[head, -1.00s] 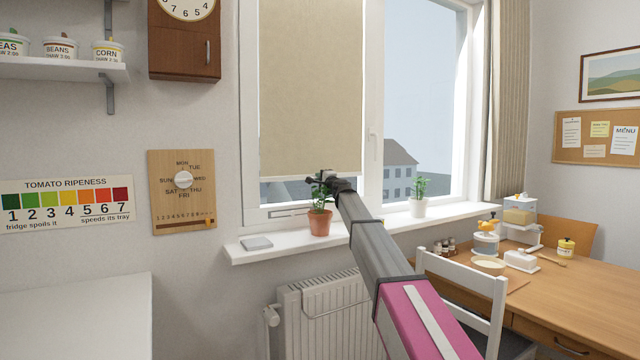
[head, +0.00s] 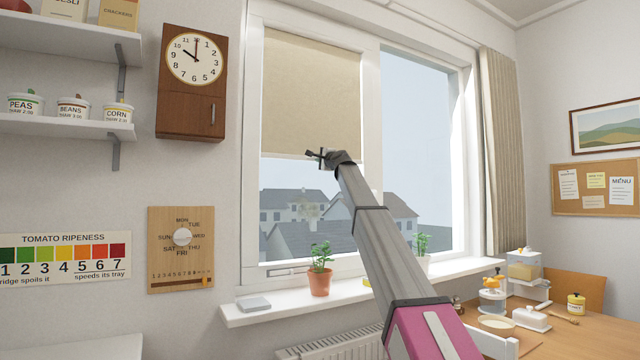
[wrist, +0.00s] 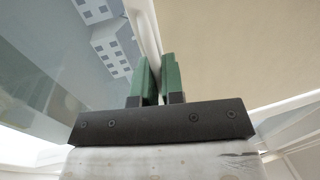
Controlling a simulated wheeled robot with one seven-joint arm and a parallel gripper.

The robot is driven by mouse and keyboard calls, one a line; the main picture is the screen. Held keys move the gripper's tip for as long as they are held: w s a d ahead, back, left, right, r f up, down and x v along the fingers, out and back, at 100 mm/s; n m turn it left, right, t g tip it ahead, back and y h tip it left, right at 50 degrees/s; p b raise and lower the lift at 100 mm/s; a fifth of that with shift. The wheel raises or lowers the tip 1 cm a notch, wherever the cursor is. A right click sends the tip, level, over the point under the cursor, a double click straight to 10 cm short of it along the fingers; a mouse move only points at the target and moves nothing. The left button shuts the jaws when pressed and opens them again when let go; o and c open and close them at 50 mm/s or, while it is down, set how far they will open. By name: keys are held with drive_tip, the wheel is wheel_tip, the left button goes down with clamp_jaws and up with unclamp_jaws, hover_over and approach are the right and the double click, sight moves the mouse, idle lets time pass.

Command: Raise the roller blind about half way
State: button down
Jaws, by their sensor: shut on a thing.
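The beige roller blind (head: 312,95) covers the upper part of the left window pane. Its lower edge hangs roughly midway down the pane, with houses and sky showing below. My gripper (head: 316,155) is at that lower edge. In the wrist view, the green fingers of my gripper (wrist: 157,75) are close together at the pale bottom bar (wrist: 143,32) of the blind, shut on it. The blind's cloth (wrist: 230,50) fills the upper right there. The exact grip spot is partly hidden by the fingers.
A potted plant (head: 320,281) and a grey flat box (head: 253,304) stand on the window sill (head: 235,318). A second plant (head: 422,252) is partly behind my arm. A wall clock (head: 192,82) hangs left of the window. The table (head: 590,330) stands at right.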

wheel_tip(320, 180, up, 10)
drive_tip(key=shift+r, duration=0.1)
idle(0.4)
drive_tip(key=c, duration=1.3)
unclamp_jaws()
drive_tip(key=shift+s, duration=0.1)
drive_tip(key=v, duration=1)
drive_tip(key=shift+s+d, duration=0.2)
drive_tip(key=shift+d, duration=0.05)
drive_tip(key=shift+s+f, duration=0.1)
drive_tip(key=shift+f, duration=0.15)
